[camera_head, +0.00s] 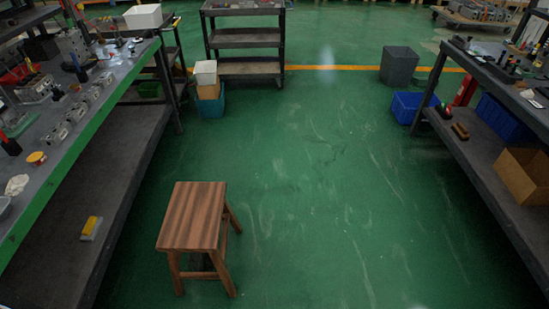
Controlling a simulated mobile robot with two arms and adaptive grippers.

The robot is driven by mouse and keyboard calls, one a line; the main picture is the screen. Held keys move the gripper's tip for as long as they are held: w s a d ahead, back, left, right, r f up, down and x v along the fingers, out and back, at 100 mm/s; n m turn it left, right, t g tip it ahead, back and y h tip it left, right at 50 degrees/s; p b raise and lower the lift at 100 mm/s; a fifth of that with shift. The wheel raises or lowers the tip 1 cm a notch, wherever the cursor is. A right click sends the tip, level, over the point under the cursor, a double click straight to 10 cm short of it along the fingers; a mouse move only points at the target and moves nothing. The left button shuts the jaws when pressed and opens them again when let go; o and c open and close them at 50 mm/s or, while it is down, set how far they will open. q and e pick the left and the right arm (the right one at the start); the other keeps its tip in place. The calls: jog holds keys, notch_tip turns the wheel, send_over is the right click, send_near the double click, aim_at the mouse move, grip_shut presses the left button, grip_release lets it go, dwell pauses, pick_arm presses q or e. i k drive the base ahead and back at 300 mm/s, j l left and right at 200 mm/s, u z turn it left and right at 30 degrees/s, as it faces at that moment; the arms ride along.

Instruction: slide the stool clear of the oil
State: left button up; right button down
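A brown wooden stool (195,215) stands upright on the green floor at the lower left of the head view, just right of the left workbench. Its seat is bare and its splayed legs show below. A dark patch lies under the seat between the legs; I cannot tell if it is oil or shadow. No other clear oil patch shows on the floor. Neither of my grippers is in view.
The left workbench (124,66) with tools and the right workbench (465,62) flank the open, scuffed floor (330,210). A teal bin (212,106), a shelf cart (244,38), a blue crate (408,107) and a grey bin (399,66) stand farther back.

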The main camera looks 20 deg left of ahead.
aim_at(194, 215)
jog(key=i+l, duration=0.15)
jog(key=i, duration=0.45)
jog(key=i+l, duration=0.15)
jog(key=i, duration=0.4)
jog(key=l+z, duration=0.05)
